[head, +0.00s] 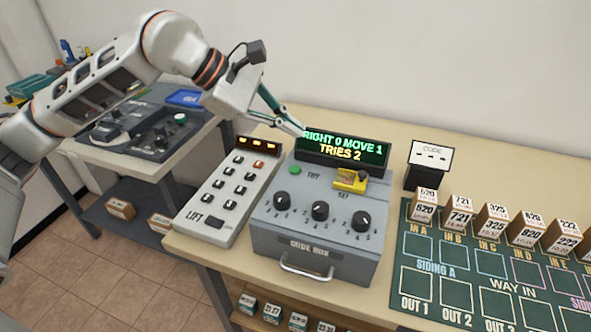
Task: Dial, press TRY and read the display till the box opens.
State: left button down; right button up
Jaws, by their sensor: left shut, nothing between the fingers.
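The grey code box (312,246) stands on the table with its front handle (306,271) and drawer face flush, looking shut. Its display (342,152) reads "RIGHT 0 MOVE 1" and "TRIES 2". Three black dials, left (281,197), middle (320,210) and right (361,220), sit on its sloped top; their exact settings are too small to read. The green TRY button (295,170) is left of a yellow part (350,181) by "SET". My left gripper (299,129) is shut and empty, its tips in front of the display's left end, above the TRY button. My right gripper is out of view.
A keypad panel marked LIFT (229,190) stands left of the code box. A CODE card on a black stand (430,160) is at the right. Numbered blocks (458,214) line a green siding board (440,290). Another bench (150,165) stands at the left.

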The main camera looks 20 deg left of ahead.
aim_at(292, 170)
pick_arm(q)
notch_tip(292, 170, down, 6)
jog(key=b, duration=0.3)
jog(key=shift+f, duration=0.45)
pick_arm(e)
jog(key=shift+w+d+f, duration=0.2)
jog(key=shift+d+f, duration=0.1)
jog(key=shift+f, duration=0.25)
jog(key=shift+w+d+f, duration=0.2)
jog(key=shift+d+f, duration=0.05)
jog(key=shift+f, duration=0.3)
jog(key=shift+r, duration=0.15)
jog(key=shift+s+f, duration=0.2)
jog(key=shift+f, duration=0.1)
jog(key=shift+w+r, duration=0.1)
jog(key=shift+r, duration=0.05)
